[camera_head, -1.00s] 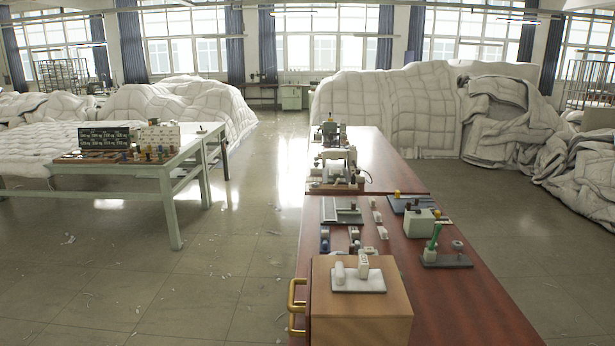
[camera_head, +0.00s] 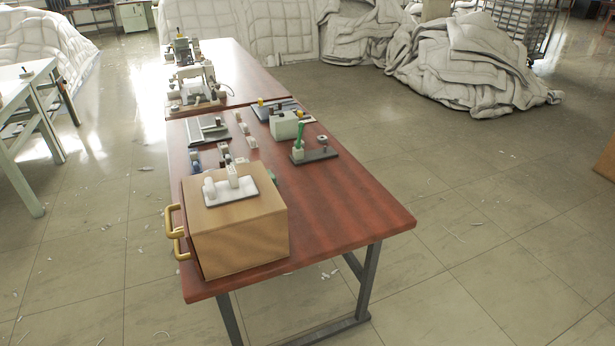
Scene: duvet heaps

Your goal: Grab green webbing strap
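A narrow green upright piece (camera_head: 300,137) stands on a dark flat base (camera_head: 322,154) on the reddish-brown table, right of its middle. I cannot tell whether it is the webbing strap. A small bit of green (camera_head: 272,177) also shows at the back right edge of the wooden box, mostly hidden behind it. It is too small to identify. Neither of my grippers is in view.
The wooden box (camera_head: 240,235) with brass handles stands at the table's near end, a white tray on top. Small machines (camera_head: 190,75) stand farther back on the table (camera_head: 350,205). White quilted heaps (camera_head: 470,65) lie behind.

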